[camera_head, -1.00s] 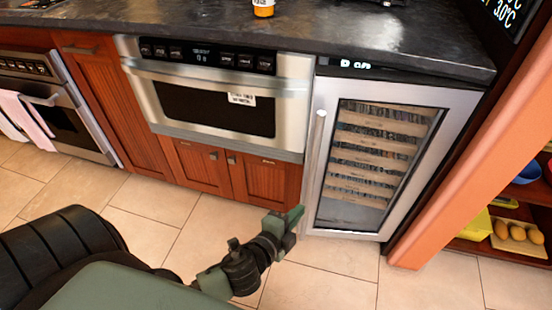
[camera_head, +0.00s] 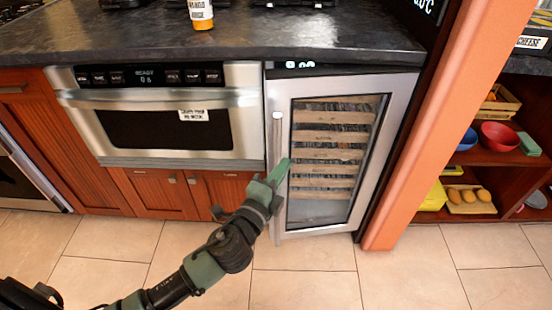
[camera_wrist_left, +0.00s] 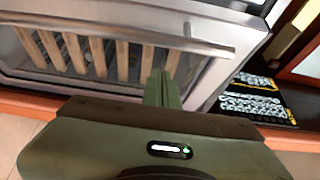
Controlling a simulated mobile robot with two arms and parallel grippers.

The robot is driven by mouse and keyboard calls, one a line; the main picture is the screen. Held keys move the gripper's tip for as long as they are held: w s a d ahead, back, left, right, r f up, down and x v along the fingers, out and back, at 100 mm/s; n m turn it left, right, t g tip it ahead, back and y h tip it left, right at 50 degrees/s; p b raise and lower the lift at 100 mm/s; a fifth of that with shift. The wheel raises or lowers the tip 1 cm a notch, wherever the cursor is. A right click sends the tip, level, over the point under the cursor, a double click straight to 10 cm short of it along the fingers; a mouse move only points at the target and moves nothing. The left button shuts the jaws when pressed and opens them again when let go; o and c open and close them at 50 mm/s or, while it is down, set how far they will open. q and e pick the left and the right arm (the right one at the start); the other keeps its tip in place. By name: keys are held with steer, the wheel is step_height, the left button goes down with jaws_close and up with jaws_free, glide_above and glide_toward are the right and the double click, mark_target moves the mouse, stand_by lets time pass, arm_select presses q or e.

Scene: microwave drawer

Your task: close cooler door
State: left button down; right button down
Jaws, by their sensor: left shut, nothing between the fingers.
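The cooler has a steel-framed glass door (camera_head: 395,110) under the counter, right of the microwave drawer. Wooden racks with bottles show through its glass. The door stands close to its frame; I cannot tell if a small gap is left. Its upright bar handle (camera_head: 277,135) is on the left side; the handle also shows in the left wrist view (camera_wrist_left: 130,36). My left gripper (camera_head: 281,171) is shut and empty in front of the lower handle and door edge. I cannot tell if it touches. Its closed fingers show in the left wrist view (camera_wrist_left: 162,88). My right gripper is out of view.
The steel microwave drawer (camera_head: 80,115) is left of the cooler, above wooden cabinets. An orange pillar (camera_head: 430,130) and open shelves with bowls, including a red bowl (camera_head: 502,135), stand right. A bottle (camera_head: 201,14) sits on the counter (camera_head: 240,40). The tiled floor in front is clear.

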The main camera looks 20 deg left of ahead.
arm_select(q)
steer(key=shift+w+a, duration=1.1)
steer(key=shift+w, duration=0.05)
steer(key=shift+w+a, duration=0.1)
steer(key=shift+w, duration=0.05)
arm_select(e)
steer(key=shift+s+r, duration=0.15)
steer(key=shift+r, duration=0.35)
